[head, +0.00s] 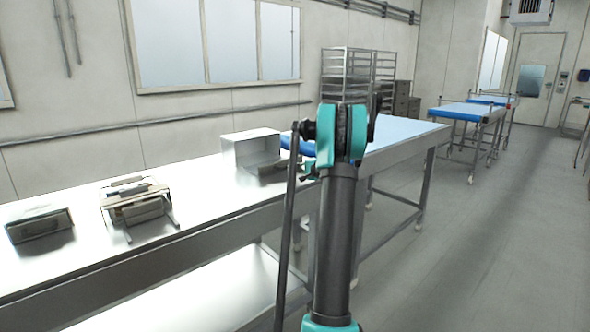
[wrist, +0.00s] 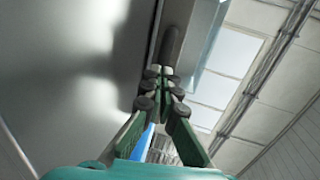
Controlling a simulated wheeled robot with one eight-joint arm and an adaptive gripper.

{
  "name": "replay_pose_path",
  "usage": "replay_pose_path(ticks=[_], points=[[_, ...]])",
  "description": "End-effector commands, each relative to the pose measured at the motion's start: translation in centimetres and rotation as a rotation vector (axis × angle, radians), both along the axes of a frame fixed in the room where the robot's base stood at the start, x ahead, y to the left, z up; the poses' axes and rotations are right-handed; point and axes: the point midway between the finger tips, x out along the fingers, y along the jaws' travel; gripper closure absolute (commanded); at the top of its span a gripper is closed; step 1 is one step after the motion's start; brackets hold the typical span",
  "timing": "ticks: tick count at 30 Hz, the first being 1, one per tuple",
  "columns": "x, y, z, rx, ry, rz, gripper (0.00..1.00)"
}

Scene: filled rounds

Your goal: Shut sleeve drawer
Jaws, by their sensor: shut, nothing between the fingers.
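A pale metal box (head: 250,150), which looks like the sleeve with its drawer, stands on the steel table near my arm. A lower grey part (head: 267,169) juts out at its front right, partly hidden, so I cannot tell how far it is open. My gripper (wrist: 160,85) is shut and empty in the wrist view. Its fingertips are close to a dark rounded bar (wrist: 173,45) beside a grey metal face (wrist: 70,70); I cannot tell whether they touch. In the head view my arm hides most of the gripper, just right of the box.
A metal rack-like device (head: 137,203) and a small grey box (head: 39,225) stand further left on the steel table (head: 200,190). A blue-topped table (head: 405,133) adjoins behind my arm. The floor to the right (head: 480,240) is clear.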

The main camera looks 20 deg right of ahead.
Motion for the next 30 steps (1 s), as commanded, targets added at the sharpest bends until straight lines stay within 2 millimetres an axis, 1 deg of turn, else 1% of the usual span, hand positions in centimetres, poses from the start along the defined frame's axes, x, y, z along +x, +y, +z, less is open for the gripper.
replay_pose_path(ticks=[7,11,14,21,24,27,30], points=[[0.3,0.1,0.0,0.000,0.000,0.001,1.00],[1.7,0.7,0.0,-0.001,0.000,0.002,1.00],[3.6,1.5,0.0,-0.001,0.000,0.003,1.00],[9.6,3.6,0.0,0.000,0.000,0.003,1.00],[11.8,4.4,0.0,0.000,0.000,0.003,1.00],[13.7,5.0,0.0,-0.001,0.000,0.002,1.00],[15.1,5.6,0.0,-0.001,0.001,0.002,1.00]])
